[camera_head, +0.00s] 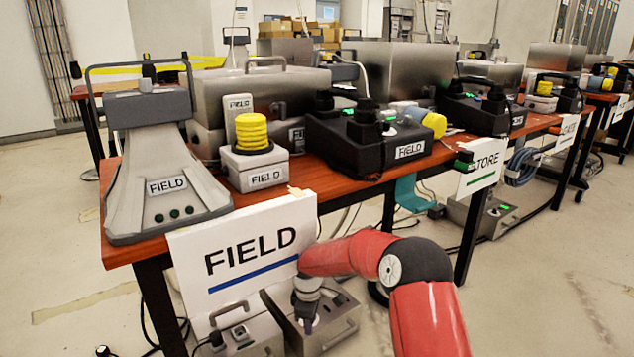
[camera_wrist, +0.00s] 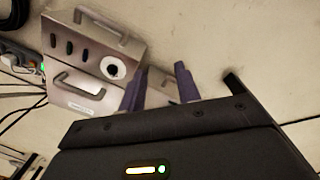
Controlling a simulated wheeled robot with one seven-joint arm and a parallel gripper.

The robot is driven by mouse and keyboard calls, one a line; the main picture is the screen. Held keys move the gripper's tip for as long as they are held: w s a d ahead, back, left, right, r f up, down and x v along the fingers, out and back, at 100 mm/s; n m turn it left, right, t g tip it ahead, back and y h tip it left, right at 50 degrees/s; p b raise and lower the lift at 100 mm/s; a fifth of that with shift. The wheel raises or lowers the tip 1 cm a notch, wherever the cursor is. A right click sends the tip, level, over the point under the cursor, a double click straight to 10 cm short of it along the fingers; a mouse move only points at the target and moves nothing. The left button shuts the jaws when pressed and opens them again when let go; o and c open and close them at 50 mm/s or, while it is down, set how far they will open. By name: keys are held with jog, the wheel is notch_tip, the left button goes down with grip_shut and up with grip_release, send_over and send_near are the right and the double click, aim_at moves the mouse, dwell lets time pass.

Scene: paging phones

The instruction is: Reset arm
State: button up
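My red arm (camera_head: 345,256) reaches in from the lower right in the head view and bends left, in front of the table's front edge. My gripper (camera_head: 308,325) hangs low there, below the table top and in front of the grey metal boxes on the floor. In the wrist view, the two purple fingers of my gripper (camera_wrist: 160,68) stand apart with a clear gap between them. Nothing is held between them. Beyond the fingers are a grey metal box with a handle (camera_wrist: 80,85) and bare floor.
The wooden table (camera_head: 325,194) carries a grey wedge-shaped FIELD device (camera_head: 160,195), a yellow-topped FIELD box (camera_head: 254,165) and a black FIELD phone (camera_head: 365,140). A white FIELD sign (camera_head: 250,275) hangs at its front close to my arm.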

jog(key=s+d+r+m+t+p, duration=0.15)
jog(key=s+d+r, duration=0.3)
jog(key=r, duration=0.45)
jog(key=s+d+r+m+h+p, duration=0.1)
jog(key=s+d+r+m+p, duration=0.15)
jog(key=s+r, duration=0.45)
jog(key=s+d+r+m+t+p, duration=0.1)
jog(key=s+d+r+m, duration=0.25)
jog(key=r, duration=0.75)
jog(key=s+d+r+m+t+p, duration=0.1)
jog(key=s+d+r+m+p, duration=0.1)
jog(key=s, duration=0.8)
jog(key=s+d+r+m+t+y+p, duration=0.1)
jog(key=s+d+r+m, duration=0.3)
jog(key=s, duration=0.6)
notch_tip(320, 180, up, 2)
jog(key=shift+d+r+m+t+p, duration=0.25)
jog(key=shift+d+m+t+p, duration=0.15)
jog(key=shift+m, duration=0.55)
